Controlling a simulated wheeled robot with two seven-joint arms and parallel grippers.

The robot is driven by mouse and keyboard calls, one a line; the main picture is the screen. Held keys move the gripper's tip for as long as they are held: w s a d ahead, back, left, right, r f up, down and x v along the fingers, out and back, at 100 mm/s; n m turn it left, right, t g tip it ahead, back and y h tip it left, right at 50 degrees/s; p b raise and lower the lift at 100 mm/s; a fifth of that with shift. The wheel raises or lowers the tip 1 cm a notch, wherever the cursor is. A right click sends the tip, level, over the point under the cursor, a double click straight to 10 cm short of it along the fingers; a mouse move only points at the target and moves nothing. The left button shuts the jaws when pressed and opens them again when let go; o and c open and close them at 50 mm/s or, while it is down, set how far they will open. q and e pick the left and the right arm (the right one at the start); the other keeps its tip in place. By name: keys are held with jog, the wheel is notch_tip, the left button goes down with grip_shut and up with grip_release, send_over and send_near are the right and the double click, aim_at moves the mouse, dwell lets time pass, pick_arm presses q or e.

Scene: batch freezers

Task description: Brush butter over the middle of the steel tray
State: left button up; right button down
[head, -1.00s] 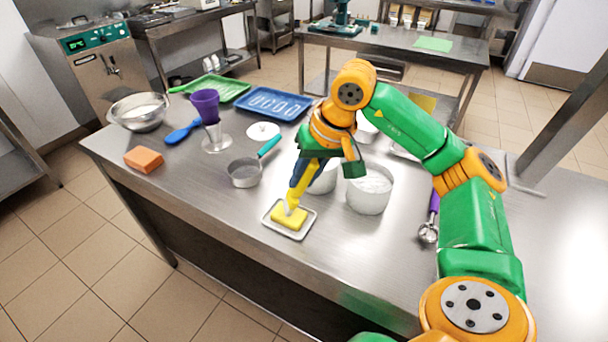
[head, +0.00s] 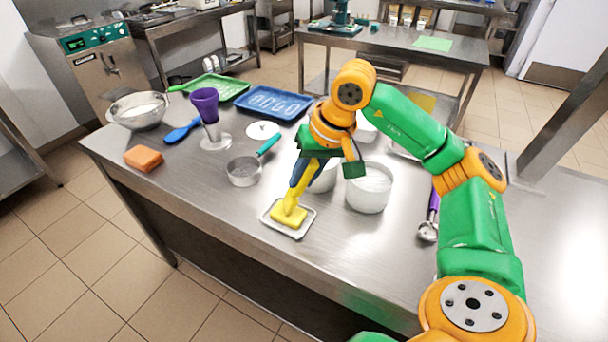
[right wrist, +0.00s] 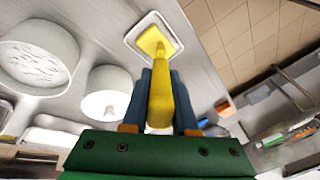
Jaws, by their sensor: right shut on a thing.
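My right gripper (head: 302,178) is shut on a yellow brush (head: 294,199), which points down at a small pale rectangular dish (head: 277,228) near the table's front edge. A yellow block of butter (head: 288,218) lies in the dish. The brush's lower end is at the butter and seems to touch it. In the right wrist view the brush handle (right wrist: 160,98) runs between the blue fingers to the butter in the dish (right wrist: 152,17). A pale tray rim (head: 402,154) shows partly behind my right arm; I cannot tell if it is the steel tray. My left gripper is out of view.
White tubs (head: 369,190) stand right of the dish. A steel pan with a teal handle (head: 244,171) lies to its left. A purple-handled scoop (head: 428,229) lies right.

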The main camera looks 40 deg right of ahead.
notch_tip(320, 180, up, 7)
jog(key=p, duration=0.7)
jog(key=shift+r, duration=0.1)
dwell(0.4)
